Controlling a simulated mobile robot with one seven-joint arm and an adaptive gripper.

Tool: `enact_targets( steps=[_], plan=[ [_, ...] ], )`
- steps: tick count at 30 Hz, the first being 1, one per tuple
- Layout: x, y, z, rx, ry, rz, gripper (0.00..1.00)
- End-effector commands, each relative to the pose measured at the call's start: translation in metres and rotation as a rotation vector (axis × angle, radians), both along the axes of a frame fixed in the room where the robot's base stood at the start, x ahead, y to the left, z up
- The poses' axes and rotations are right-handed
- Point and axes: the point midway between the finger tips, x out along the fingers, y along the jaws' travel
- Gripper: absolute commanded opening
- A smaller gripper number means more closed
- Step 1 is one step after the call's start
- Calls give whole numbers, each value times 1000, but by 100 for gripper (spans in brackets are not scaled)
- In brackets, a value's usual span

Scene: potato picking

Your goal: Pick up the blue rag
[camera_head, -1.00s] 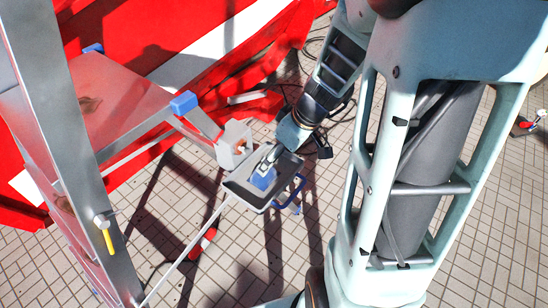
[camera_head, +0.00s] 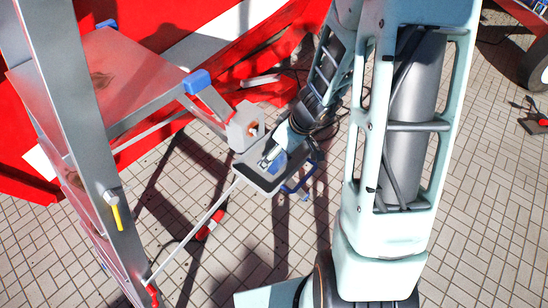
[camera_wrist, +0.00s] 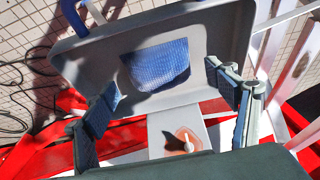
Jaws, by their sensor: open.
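The blue rag (camera_wrist: 158,65) lies flat in a shallow grey tray (camera_wrist: 215,35) in the wrist view, toward the tray's middle. One edge of it is in shadow. In the head view the tray (camera_head: 246,174) is small, and my gripper (camera_head: 268,160) is over it, hiding part of the blue patch inside. In the wrist view my gripper (camera_wrist: 163,84) is open and empty. Its two blue-padded fingers stand apart, left and right of the rag, at the tray's near edge. I cannot tell the height of the fingertips above the rag.
A metal ladder (camera_head: 85,150) with a platform stands at left, against red machinery (camera_head: 270,50). A small metal bracket (camera_head: 243,127) is close behind the tray. A blue handle (camera_head: 298,182) sticks out at the tray's right. Paved floor (camera_head: 480,200) is open at right.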

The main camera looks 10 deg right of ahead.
Motion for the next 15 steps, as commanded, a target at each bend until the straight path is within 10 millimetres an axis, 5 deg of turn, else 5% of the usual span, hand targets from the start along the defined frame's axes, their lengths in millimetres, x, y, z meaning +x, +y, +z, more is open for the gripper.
enact_targets(
  steps=[12, 15],
  plan=[
    [5, 3, -14, 0, 0, 0, 79],
    [5, 3, -14, -1, -1, 0, 68]
  ],
)
